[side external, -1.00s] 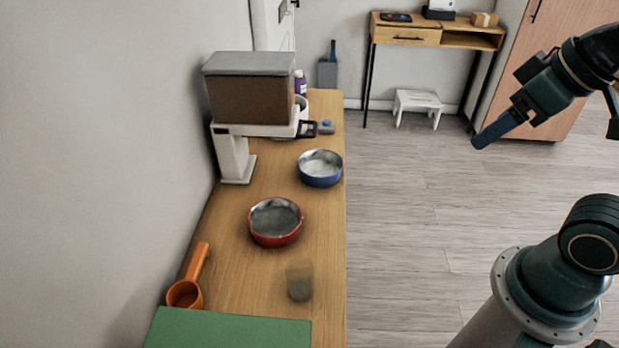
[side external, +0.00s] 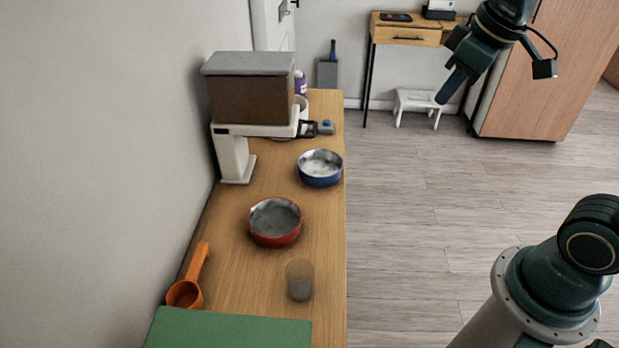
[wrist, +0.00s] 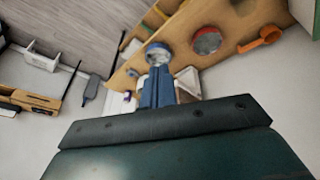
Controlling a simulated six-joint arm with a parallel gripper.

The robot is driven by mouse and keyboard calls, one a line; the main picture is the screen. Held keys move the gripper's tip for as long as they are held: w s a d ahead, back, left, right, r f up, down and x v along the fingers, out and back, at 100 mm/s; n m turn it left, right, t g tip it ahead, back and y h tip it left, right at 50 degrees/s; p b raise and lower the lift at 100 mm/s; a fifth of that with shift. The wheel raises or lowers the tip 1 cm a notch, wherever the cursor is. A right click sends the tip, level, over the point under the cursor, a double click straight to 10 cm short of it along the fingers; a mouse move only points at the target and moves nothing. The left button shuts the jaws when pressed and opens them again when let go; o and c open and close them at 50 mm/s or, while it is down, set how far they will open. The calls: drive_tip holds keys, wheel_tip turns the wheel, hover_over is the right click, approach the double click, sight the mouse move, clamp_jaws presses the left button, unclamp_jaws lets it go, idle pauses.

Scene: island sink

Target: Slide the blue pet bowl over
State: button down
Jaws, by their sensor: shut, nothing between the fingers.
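The blue pet bowl (side external: 320,168) stands upright near the right edge of the wooden counter, with a pale, shiny inside. It also shows in the wrist view (wrist: 158,52), just beyond my fingers. My gripper (side external: 442,98) hangs in the air to the right of the counter in the side view, well apart from the bowl. Its fingers are together and hold nothing; they also show in the wrist view (wrist: 157,84).
A red bowl (side external: 275,222) stands on the counter (side external: 240,270) nearer the camera. A grey cup (side external: 299,280), an orange scoop (side external: 186,292) and a green box (side external: 230,328) are nearer still. A feeder with a brown hopper (side external: 250,100) stands behind the blue bowl. Open floor lies to the right.

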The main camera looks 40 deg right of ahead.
drive_tip(key=w+d+f+n+g, duration=0.1)
drive_tip(key=w+d+f+n, duration=0.15)
drive_tip(key=w, duration=0.55)
drive_tip(key=w+d+f+n+g, duration=0.1)
drive_tip(key=w+d+f+n, duration=0.1)
drive_tip(key=w+d+f, duration=0.2)
drive_tip(key=w+d+f+n+g, duration=0.2)
drive_tip(key=w+d+f, duration=0.2)
drive_tip(key=w+f, duration=0.7)
wheel_tip(320, 180, down, 8)
drive_tip(key=shift+f, duration=0.2)
drive_tip(key=shift+f, duration=0.1)
wheel_tip(320, 180, down, 10)
drive_tip(key=w+a, duration=0.2)
drive_tip(key=w, duration=0.1)
drive_tip(key=shift+a, duration=0.4)
